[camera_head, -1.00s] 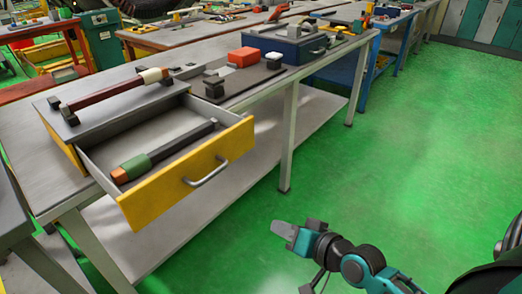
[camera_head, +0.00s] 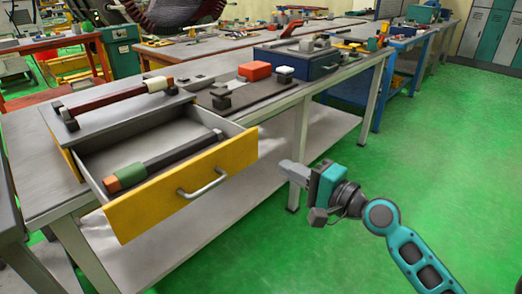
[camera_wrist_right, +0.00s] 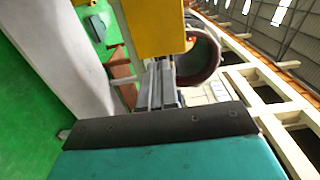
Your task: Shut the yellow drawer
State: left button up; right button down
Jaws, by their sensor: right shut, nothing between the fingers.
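The yellow drawer (camera_head: 130,212) is pulled out of its cabinet on the workbench, with a silver bar handle (camera_head: 203,184) on its front. A dark bar tool with a green and orange end (camera_head: 150,164) lies inside it. My right gripper (camera_head: 286,168) is shut and empty, to the right of the drawer front and apart from it. In the right wrist view the shut fingers (camera_wrist_right: 160,85) show, with a yellow surface (camera_wrist_right: 155,25) beyond them that looks like the drawer front. My left gripper is not in view.
On the cabinet top lies a dark red bar tool (camera_head: 115,103). Behind stand a dark plate with a red block (camera_head: 254,70) and a blue box (camera_head: 300,62) on the workbench (camera_head: 30,160). Green floor (camera_head: 290,245) is open in front and to the right.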

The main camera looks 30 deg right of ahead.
aim_at(251, 149)
jog(key=x, duration=0.8)
jog(key=shift+p, duration=0.3)
jog(key=shift+w+a, duration=0.15)
jog(key=shift+w, duration=0.2)
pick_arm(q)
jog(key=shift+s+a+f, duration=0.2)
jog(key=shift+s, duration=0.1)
pick_arm(e)
jog(key=shift+f, duration=0.1)
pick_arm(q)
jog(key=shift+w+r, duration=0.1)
